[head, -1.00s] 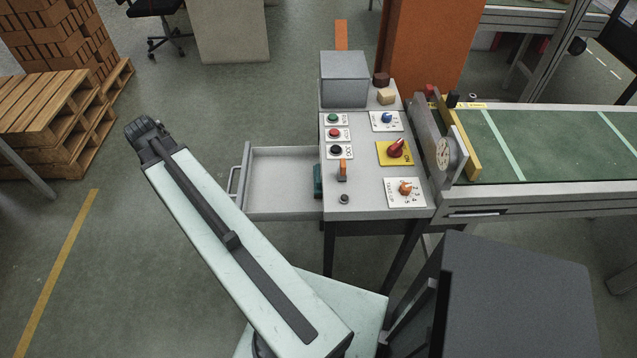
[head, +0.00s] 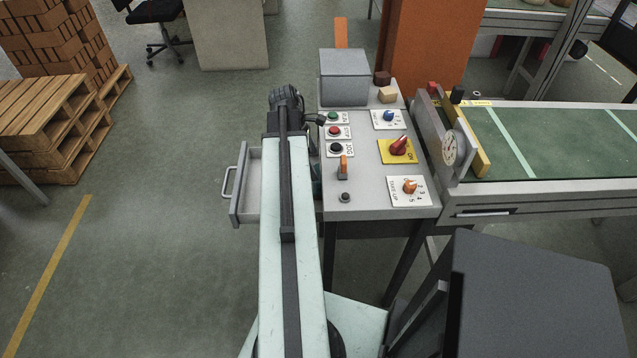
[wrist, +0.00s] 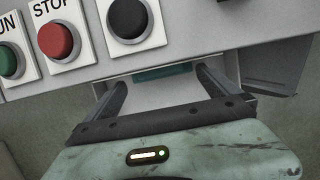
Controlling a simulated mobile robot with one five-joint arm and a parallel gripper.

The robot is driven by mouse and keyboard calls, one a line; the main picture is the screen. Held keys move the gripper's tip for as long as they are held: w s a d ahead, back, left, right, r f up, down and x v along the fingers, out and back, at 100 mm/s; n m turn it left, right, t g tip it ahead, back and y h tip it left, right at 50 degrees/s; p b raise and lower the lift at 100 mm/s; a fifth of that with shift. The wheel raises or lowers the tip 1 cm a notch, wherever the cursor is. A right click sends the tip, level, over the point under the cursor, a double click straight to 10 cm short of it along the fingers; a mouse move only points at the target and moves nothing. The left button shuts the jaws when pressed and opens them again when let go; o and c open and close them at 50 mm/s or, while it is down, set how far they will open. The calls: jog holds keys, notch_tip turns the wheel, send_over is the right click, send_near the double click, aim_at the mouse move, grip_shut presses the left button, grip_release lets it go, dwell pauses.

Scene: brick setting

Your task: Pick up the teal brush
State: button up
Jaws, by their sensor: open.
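The teal brush (wrist: 165,73) shows in the wrist view as a short teal strip inside the open drawer, just under the edge of the control panel. The rest of it is hidden by the panel. My gripper (wrist: 163,82) is open and empty. Its two dark fingers point toward the drawer, one on each side of the teal strip and apart from it. In the head view my arm covers much of the drawer (head: 239,190) and hides most of the brush.
The control panel (head: 365,165) with buttons, knobs and an orange-tipped lever (head: 343,164) stands close right of my arm. A grey box (head: 343,78) sits at its back. The conveyor (head: 540,140) lies right. Floor left of the drawer is clear; pallets (head: 55,115) stand farther left.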

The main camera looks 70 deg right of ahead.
aim_at(318, 172)
jog(key=b+x, duration=0.5)
jog(key=shift+d+f, duration=0.1)
jog(key=shift+f, duration=0.1)
jog(key=shift+r, duration=0.2)
